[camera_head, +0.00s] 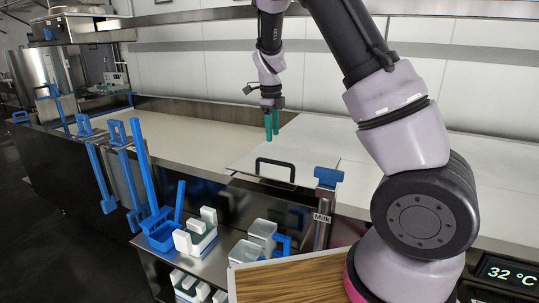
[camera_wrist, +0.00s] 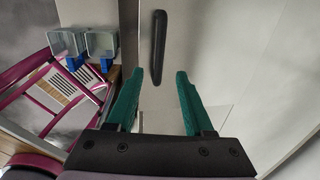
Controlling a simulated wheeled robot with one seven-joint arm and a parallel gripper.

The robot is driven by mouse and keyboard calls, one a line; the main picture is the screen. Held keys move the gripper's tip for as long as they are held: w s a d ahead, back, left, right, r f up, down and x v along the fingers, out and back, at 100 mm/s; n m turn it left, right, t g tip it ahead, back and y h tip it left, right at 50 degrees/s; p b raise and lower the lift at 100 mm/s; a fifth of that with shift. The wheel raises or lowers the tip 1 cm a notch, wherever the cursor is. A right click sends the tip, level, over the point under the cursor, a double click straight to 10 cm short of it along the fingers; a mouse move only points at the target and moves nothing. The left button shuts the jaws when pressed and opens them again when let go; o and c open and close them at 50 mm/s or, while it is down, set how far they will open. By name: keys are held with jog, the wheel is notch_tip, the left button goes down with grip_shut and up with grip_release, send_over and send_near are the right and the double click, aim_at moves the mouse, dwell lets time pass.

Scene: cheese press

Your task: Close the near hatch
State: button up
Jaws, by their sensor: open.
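The near hatch (camera_head: 310,152) is a pale flat panel at the counter's front edge in the head view. It carries a black bar handle (camera_head: 275,170) near its front edge. I cannot tell for sure whether the panel lies flush or is slightly raised. My gripper (camera_head: 271,138) has green fingers pointing down, behind and above the handle, apart from it. In the wrist view the fingers of my gripper (camera_wrist: 159,88) are spread with nothing between them. The black handle (camera_wrist: 158,48) shows ahead of the left fingertip there, not touching it.
A blue-topped metal post labelled Milk (camera_head: 322,205) stands right of the handle. A lower shelf holds a blue tray (camera_head: 160,235), white blocks (camera_head: 197,235) and clear containers (camera_head: 262,236). The pale counter (camera_head: 190,125) is largely clear.

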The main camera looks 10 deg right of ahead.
jog(key=f, duration=1)
jog(key=shift+w+d+f, duration=0.1)
jog(key=shift+w+d, duration=0.25)
jog(key=shift+w, duration=0.05)
grip_shut()
dwell(0.8)
